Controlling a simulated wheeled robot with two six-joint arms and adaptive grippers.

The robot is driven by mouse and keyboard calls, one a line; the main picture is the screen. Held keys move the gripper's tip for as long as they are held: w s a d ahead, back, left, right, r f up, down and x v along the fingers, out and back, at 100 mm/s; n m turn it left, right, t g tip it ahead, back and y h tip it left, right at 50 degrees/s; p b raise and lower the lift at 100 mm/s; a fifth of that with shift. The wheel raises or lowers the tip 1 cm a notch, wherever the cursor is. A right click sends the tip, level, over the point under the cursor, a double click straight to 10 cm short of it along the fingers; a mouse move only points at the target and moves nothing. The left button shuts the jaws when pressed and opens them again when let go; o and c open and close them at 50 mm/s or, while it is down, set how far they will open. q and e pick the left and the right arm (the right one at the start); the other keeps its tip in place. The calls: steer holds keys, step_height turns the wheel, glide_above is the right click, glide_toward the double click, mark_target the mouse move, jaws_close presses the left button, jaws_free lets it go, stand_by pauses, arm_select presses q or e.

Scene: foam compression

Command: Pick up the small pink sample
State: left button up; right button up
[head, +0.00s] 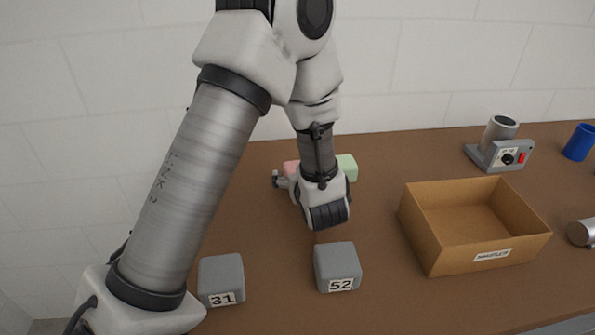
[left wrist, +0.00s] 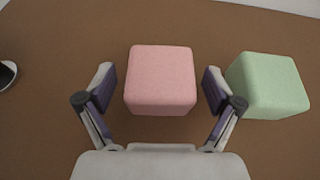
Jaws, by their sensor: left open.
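The pink sample (left wrist: 160,78) is a soft-edged block in the left wrist view, lying between the two spread fingers of my left gripper (left wrist: 158,90). A gap shows on each side of it, so the fingers appear not to touch it. In the head view only a bit of the pink sample (head: 291,167) shows, behind my left wrist. My left gripper is open and mostly hidden there by my own arm. My right gripper is not in view.
A green block (left wrist: 268,85) sits close to the right of the pink one. Grey blocks marked 31 (head: 221,276) and 52 (head: 337,264) stand nearer the front. An open cardboard box (head: 425,235), a grey device (head: 510,155) and a blue cup (head: 579,142) are to the right.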

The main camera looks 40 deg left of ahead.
arm_select(q)
steer(key=shift+w+a+f, duration=0.1)
steer(key=shift+w+a, duration=0.05)
steer(key=shift+a, duration=0.1)
steer(key=shift+d, duration=0.1)
steer(key=c, duration=0.9)
steer(key=shift+c, duration=0.2)
step_height(320, 180, up, 10)
steer(key=shift+r, duration=0.1)
